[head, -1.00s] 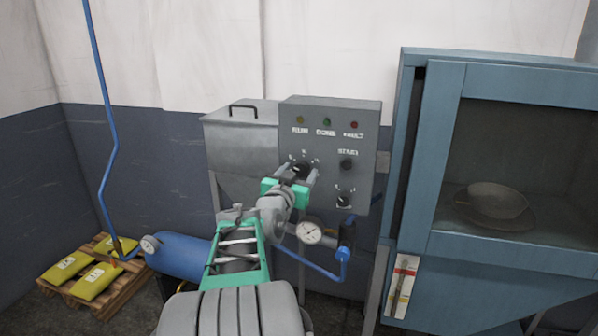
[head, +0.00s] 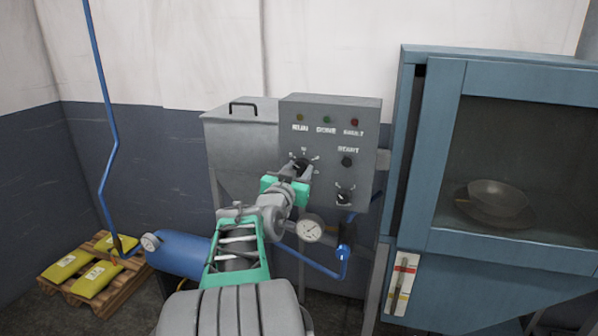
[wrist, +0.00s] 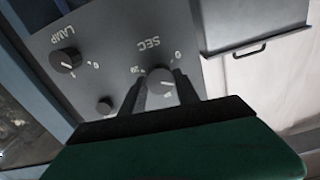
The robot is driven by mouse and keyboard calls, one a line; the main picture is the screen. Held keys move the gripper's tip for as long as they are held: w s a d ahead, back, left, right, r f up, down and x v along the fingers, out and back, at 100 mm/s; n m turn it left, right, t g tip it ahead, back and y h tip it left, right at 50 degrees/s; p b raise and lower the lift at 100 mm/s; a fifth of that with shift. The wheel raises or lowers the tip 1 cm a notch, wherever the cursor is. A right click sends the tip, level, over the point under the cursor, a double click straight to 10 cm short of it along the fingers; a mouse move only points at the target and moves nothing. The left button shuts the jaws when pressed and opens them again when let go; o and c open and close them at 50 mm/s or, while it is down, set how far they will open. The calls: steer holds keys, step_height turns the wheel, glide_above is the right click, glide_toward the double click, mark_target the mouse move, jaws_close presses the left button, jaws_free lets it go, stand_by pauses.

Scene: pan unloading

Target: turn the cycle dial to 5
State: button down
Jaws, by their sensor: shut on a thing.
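My gripper (head: 301,170) reaches up to the panel front and is shut on this knob. In the wrist view the two dark fingers of my gripper (wrist: 159,88) stand on either side of the knob. They hide part of its rim and scale.
A black push button (head: 347,161) and a lamp dial (head: 343,197) are close by on the panel's right. A blue cabinet (head: 415,190) stands right. A lidded grey bin (head: 240,140) adjoins the panel's left.

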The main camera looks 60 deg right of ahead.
steer(key=shift+f+b, duration=0.3)
steer(key=shift+b, duration=0.8)
steer(key=shift+r+m, duration=0.15)
steer(key=shift+m, duration=0.15)
steer(key=shift+r, duration=0.15)
steer(key=c, duration=0.9)
jaws_free()
steer(key=s+a+b, duration=0.1)
steer(key=a, duration=0.6)
steer(key=shift+a+b, duration=0.4)
steer(key=shift+s, duration=0.1)
